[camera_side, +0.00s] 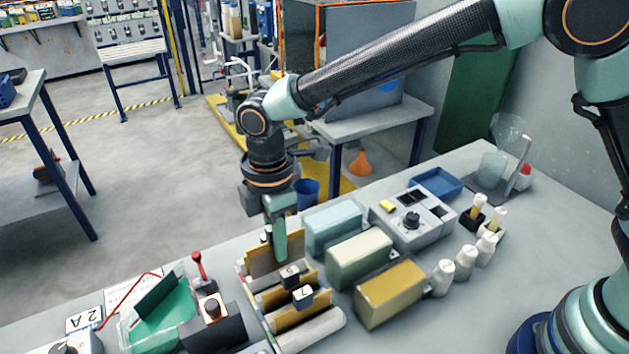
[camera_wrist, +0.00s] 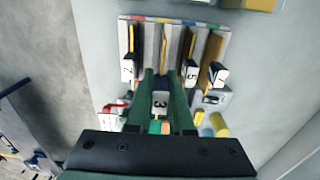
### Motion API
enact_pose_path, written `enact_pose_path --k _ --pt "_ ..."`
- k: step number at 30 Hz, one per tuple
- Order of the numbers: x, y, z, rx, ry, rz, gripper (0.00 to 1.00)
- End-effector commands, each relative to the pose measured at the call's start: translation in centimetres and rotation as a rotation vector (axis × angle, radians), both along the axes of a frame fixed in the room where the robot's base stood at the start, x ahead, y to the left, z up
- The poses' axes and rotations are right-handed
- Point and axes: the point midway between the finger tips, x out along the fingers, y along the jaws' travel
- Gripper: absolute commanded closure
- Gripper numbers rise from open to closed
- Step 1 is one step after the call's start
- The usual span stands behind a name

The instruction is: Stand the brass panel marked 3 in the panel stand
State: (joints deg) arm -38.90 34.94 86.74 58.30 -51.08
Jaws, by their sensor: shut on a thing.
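The brass panel marked 3 (camera_wrist: 160,104) is between the two green fingers of my gripper (camera_wrist: 163,76), which is shut on it. In the side view my gripper (camera_side: 280,256) points down over the far end of the grey slotted panel stand (camera_side: 270,343). The held panel (camera_side: 262,263) is upright and in line with a slot between its neighbours. I cannot tell whether its lower edge is fully seated. In the wrist view, a panel marked 2 (camera_wrist: 127,70) stands left of it. A panel marked 5 (camera_wrist: 191,72) and another labelled panel (camera_wrist: 217,76) stand to its right.
Three boxy tanks, light blue (camera_side: 333,226), cream (camera_side: 359,258) and yellow (camera_side: 390,293), stand close on the right. A green tray (camera_side: 165,318) and a red-handled device (camera_side: 212,305) are on the left. A control box (camera_side: 412,222) is behind the tanks.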

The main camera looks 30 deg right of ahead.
Motion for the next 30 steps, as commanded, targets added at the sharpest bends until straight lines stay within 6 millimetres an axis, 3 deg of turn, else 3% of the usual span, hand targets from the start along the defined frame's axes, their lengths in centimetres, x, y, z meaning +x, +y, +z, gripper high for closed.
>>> enact_pose_path --k 30 --pt "0.0 0.0 -4.2 -0.001 0.001 0.000 1.00"
